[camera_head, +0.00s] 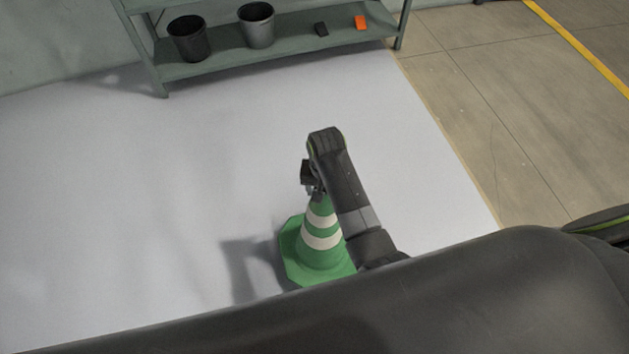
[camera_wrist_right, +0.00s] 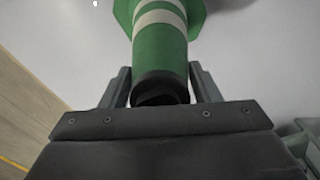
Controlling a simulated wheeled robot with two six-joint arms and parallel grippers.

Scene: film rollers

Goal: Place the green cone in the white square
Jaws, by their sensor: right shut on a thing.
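The green cone (camera_head: 320,256) with white bands is upright near the bottom centre of the head view. My right gripper (camera_head: 316,190) is at its top. In the right wrist view the cone (camera_wrist_right: 160,53) runs up from between the two fingers of the right gripper (camera_wrist_right: 161,88), which is shut on its dark tip. The white square (camera_head: 150,190) is the large white floor area, and the cone's base shows against it. I cannot tell whether the base touches the floor. My left gripper is out of view.
A grey-green shelf (camera_head: 290,46) stands at the back, with a black bin (camera_head: 188,40), a grey bin (camera_head: 257,27), a small black item (camera_head: 321,29) and an orange item (camera_head: 361,22). Tan tiled floor (camera_head: 500,100) lies to the right. The white floor left of the cone is clear.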

